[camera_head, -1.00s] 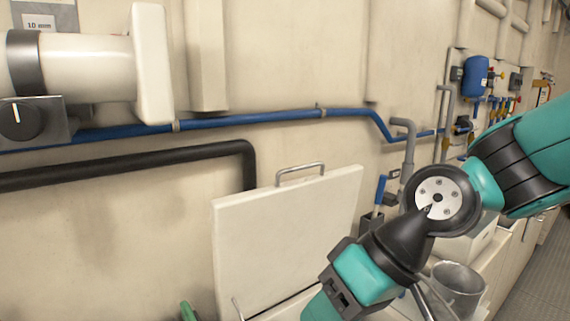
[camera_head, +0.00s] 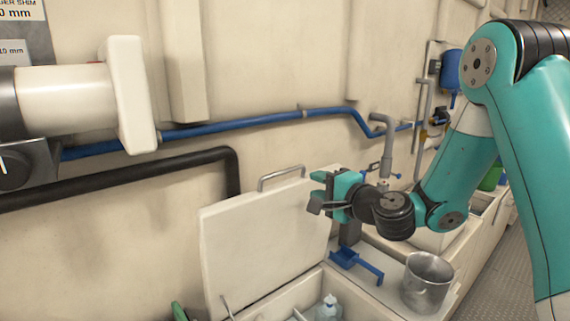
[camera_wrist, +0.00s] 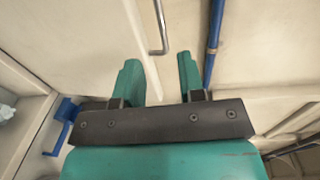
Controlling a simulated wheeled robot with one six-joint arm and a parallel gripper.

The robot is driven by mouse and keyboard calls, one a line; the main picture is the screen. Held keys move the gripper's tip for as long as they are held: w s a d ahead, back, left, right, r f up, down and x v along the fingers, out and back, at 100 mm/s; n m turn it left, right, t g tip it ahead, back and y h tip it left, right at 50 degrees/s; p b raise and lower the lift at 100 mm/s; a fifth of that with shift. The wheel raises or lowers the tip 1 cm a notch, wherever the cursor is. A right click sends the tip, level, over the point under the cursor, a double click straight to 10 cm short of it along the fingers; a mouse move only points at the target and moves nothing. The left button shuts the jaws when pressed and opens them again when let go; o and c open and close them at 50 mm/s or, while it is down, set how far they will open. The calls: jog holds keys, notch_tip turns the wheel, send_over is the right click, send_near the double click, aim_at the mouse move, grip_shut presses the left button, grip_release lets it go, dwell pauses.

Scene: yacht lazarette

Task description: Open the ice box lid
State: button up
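The ice box lid (camera_head: 262,240) is a cream panel standing raised, near upright, against the back wall. Its metal bar handle (camera_head: 281,178) is on the top edge, and it also shows in the wrist view (camera_wrist: 158,28). The ice box (camera_head: 290,299) below is uncovered, with a clear bottle (camera_head: 328,308) inside. My gripper (camera_head: 318,194) is beside the lid's upper right corner, right of the handle and apart from it. In the wrist view my gripper (camera_wrist: 158,78) has its two teal fingers spread with nothing held between them. Whether a finger touches the lid cannot be told.
A blue pipe (camera_head: 255,122) and a black pipe (camera_head: 120,173) run along the wall. A white cylinder (camera_head: 75,97) juts out at upper left.

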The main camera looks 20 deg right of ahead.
aim_at(286, 172)
jog(key=p+x, duration=0.6)
jog(key=x, duration=0.5)
jog(key=shift+w+a+r+p, duration=0.1)
jog(key=shift+w+a+p, duration=0.1)
jog(key=shift+a+p, duration=0.1)
jog(key=shift+w+a, duration=0.1)
jog(key=shift+w, duration=0.3)
jog(key=shift+f, duration=0.2)
jog(key=shift+c, duration=0.2)
grip_shut()
